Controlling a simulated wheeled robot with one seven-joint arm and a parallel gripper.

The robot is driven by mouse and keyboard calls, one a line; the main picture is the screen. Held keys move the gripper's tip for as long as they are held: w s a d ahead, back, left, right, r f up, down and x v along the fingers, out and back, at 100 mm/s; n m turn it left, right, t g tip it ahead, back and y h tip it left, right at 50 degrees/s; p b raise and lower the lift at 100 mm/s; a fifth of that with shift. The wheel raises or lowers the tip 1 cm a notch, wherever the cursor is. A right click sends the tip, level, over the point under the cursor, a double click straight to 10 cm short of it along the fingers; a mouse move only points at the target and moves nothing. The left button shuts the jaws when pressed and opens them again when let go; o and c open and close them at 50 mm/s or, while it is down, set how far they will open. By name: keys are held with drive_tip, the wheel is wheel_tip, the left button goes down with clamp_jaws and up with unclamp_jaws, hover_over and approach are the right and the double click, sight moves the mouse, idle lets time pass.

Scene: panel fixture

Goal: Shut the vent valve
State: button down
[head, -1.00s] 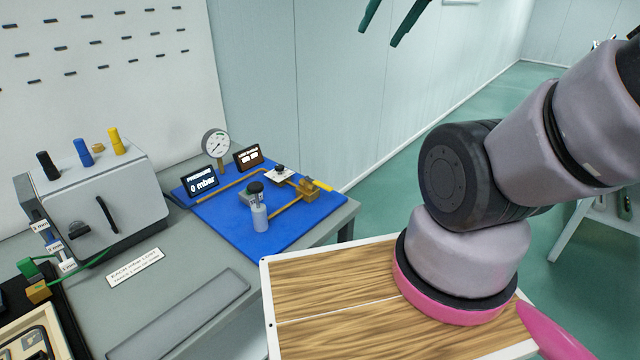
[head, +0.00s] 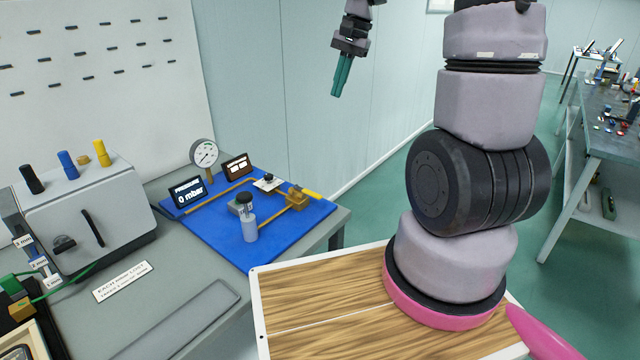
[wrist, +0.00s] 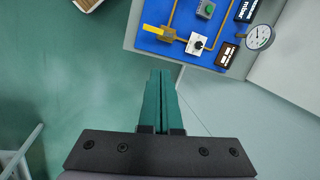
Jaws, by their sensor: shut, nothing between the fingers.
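On the blue board (head: 200,225) sits a brass block (head: 296,197) with a yellow handle (head: 312,193) pointing outward. A white plate with a black knob (head: 268,178) is just behind it. No readable label shows which is the vent valve. In the wrist view, the brass block (wrist: 168,34), yellow handle (wrist: 152,29) and black knob (wrist: 198,45) lie beyond my fingertips. My gripper (head: 339,92) is shut and empty, raised in the air above and to the right of the board; its green fingers (wrist: 161,75) are together in the wrist view.
The board also holds a round gauge (head: 204,153), a display reading 0 mbar (head: 188,192), a small brown display (head: 236,164) and a capped bottle (head: 248,222). A grey case (head: 85,205) with coloured knobs stands left. Open floor lies right of the bench.

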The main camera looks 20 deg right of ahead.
sight(307, 192)
drive_tip(key=w+d+f+m+g, duration=0.1)
drive_tip(key=w+f+g, duration=0.15)
drive_tip(key=f, duration=0.75)
drive_tip(key=w+d+f+m+g, duration=0.15)
drive_tip(key=w+f, duration=0.25)
drive_tip(key=f, duration=0.5)
drive_tip(key=shift+y, duration=0.4)
drive_tip(key=x, duration=1)
drive_tip(key=shift+s+a, duration=0.1)
drive_tip(key=shift+a, duration=0.05)
drive_tip(key=shift+s+a+f, duration=0.15)
drive_tip(key=shift+s+a, duration=0.55)
drive_tip(key=shift+a, duration=0.3)
drive_tip(key=shift+s+a, duration=0.4)
drive_tip(key=shift+a, duration=0.25)
